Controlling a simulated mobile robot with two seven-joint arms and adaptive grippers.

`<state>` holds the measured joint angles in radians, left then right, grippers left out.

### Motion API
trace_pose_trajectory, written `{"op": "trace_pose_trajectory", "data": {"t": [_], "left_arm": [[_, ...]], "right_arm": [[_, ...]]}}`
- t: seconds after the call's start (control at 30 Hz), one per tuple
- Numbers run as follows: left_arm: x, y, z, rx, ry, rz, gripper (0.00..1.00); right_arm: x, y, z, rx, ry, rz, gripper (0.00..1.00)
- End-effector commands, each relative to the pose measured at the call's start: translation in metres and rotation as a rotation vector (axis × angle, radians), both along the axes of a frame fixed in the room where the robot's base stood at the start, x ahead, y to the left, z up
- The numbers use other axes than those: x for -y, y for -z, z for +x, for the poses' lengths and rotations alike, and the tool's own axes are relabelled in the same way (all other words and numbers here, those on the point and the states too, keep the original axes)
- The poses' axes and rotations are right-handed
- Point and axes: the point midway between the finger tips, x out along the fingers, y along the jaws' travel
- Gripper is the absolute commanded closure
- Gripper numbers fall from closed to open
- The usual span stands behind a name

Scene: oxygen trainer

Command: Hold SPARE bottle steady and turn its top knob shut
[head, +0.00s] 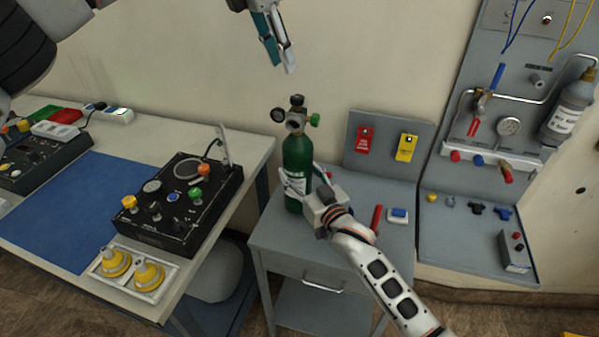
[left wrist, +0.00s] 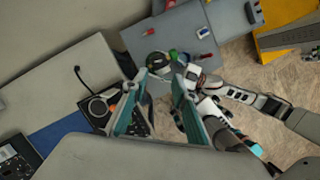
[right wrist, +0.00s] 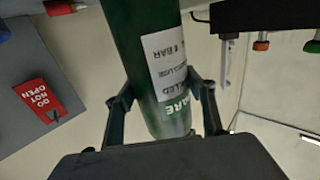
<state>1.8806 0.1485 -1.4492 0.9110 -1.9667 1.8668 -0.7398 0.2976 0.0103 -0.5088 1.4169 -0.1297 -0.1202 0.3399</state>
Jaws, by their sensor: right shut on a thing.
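The SPARE bottle (head: 297,160) is green and stands upright on the grey cart. Its black top knob (head: 297,100) sits above a metal valve, with a gauge (head: 278,115) on the left and a green side knob (head: 315,119) on the right. My right gripper (head: 296,182) is shut around the bottle's body. In the right wrist view its fingers press both sides of the bottle (right wrist: 135,45), beside a white label partly reading "SPARE". My left gripper (head: 284,70) is open and empty, above and slightly left of the knob, apart from it. The bottle top shows between its fingers in the left wrist view (left wrist: 158,66).
The grey cart (head: 275,235) also carries red and yellow tags (head: 406,148), a red stick (head: 376,218) and a blue-white item (head: 398,215). A table at left holds a black control box (head: 180,215). A wall panel (head: 480,110) with pipes stands at right.

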Motion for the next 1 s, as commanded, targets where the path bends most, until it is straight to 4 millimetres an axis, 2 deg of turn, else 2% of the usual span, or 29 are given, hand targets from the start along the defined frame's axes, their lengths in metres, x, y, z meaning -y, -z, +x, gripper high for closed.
{"op": "trace_pose_trajectory", "data": {"t": [0.17,0.27,0.4,0.57,0.7,0.8,1.0], "left_arm": [[0.007,0.006,0.000,0.010,0.038,-0.018,0.61],[0.023,0.018,-0.001,0.035,0.121,-0.061,0.61],[0.062,0.038,-0.009,0.102,0.293,-0.180,0.61],[0.111,0.050,-0.026,0.204,0.467,-0.365,0.61],[0.146,0.049,-0.044,0.304,0.566,-0.539,0.61],[0.166,0.042,-0.057,0.382,0.606,-0.664,0.61],[0.188,0.020,-0.078,0.542,0.599,-0.901,0.61]], "right_arm": [[0.000,0.000,0.000,-0.001,0.000,0.000,1.00],[0.000,0.000,0.000,-0.001,0.000,0.000,1.00],[0.000,0.000,0.000,-0.001,0.000,0.000,1.00],[0.000,0.000,0.000,-0.001,0.000,0.000,1.00],[0.000,0.000,0.000,-0.001,0.000,0.000,1.00],[0.000,0.000,0.000,0.000,0.000,-0.001,1.00],[0.000,0.000,0.000,0.000,0.000,-0.001,1.00]]}}
